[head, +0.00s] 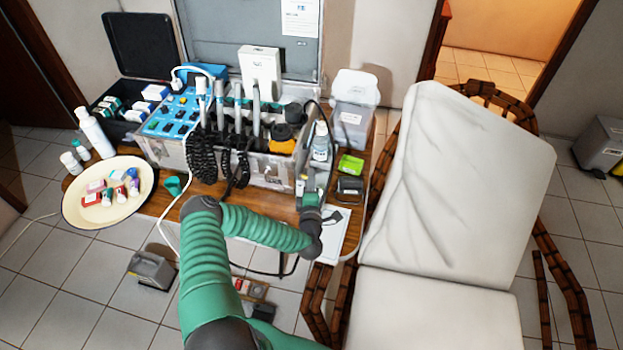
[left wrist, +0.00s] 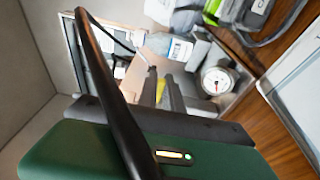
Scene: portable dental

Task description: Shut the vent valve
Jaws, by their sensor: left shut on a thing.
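My left gripper (head: 304,184) reaches down at the right end of the dental unit (head: 283,174). In the left wrist view its two dark fingers (left wrist: 163,78) are close together around a small yellow piece (left wrist: 160,91), which looks like the vent valve's handle. The fingers hide most of it, so I cannot tell its angle. A round pressure gauge (left wrist: 217,82) with a white face and a red needle sits just right of the fingers in that view. A black hose (left wrist: 112,95) crosses in front of the wrist camera. My right gripper is not in view.
A clear bottle (head: 320,143), a green box (head: 350,165) and a dark device (head: 350,186) stand close right of the gripper. A cream tray (head: 77,214) holds small items at left. A reclined white chair (head: 450,185) bounds the right side. Hoses hang nearby.

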